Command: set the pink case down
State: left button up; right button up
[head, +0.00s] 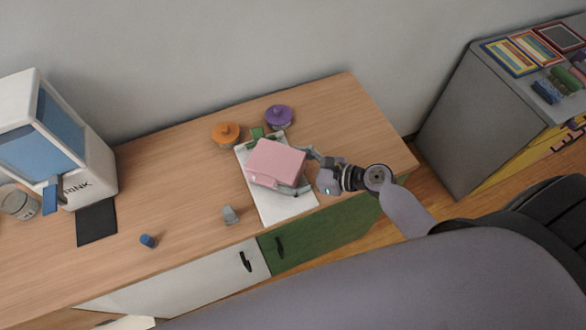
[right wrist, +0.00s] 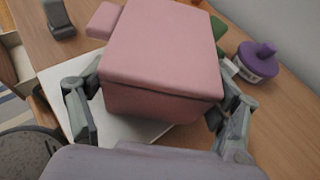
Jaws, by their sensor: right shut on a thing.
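The pink case (head: 276,163) is over the white sheet (head: 284,210) on the wooden desk in the head view. My right gripper (head: 307,170) is shut on the case, coming from its right side. In the right wrist view the case (right wrist: 163,60) fills the middle, with one finger of my right gripper (right wrist: 160,105) along each side. The white sheet (right wrist: 72,92) shows beneath and to the left of it. I cannot tell whether the case touches the sheet. My left gripper is not in view.
An orange-lidded jar (head: 226,133), a purple-lidded jar (head: 279,117) and a green item (head: 257,134) stand just behind the case. A small grey object (head: 230,215) and a blue cylinder (head: 148,241) are at the front. The desk's right end (head: 365,125) is clear.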

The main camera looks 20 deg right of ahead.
jog(key=shift+f, duration=0.15)
jog(key=o, duration=1.2)
jog(key=shift+c, duration=0.2)
